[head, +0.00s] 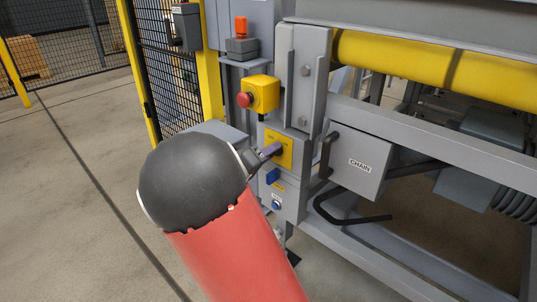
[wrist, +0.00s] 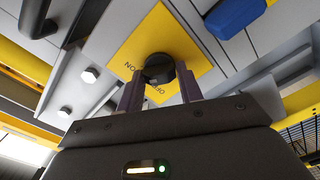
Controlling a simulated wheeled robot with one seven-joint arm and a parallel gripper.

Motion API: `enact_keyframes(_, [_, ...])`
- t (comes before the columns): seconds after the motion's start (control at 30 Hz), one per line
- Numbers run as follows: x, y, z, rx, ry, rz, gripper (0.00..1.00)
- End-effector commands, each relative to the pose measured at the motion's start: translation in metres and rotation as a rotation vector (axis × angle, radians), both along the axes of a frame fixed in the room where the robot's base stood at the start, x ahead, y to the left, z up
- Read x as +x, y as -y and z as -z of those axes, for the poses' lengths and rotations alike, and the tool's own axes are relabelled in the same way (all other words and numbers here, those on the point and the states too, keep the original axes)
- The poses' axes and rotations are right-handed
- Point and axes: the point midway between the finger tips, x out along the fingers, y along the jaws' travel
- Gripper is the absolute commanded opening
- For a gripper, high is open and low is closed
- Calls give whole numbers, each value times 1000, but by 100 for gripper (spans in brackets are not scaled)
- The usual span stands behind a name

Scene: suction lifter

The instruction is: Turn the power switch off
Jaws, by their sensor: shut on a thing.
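The power switch is a black rotary knob (wrist: 160,68) on a yellow plate with lettering, part of which reads "ON". The yellow plate (head: 284,150) is on a grey box on the machine's post in the head view, where my gripper hides most of the knob. My gripper (head: 271,150) reaches the plate from the left. In the wrist view, my gripper (wrist: 159,88) has one finger on each side of the knob and is shut on it. The knob's pointer direction cannot be made out.
A yellow box with a red emergency button (head: 259,95) is just above the switch. A blue part (head: 272,176) is just below it. A handle (head: 326,155) and the "CHAIN" box (head: 358,165) stand to the right. Open floor (head: 70,210) lies at the left.

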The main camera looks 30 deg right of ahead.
Motion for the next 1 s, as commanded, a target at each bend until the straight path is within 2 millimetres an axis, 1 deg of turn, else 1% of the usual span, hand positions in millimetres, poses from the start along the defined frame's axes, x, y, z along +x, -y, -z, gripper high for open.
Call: enact_keyframes(1.0, [0,0,0,-328,-906,0,13])
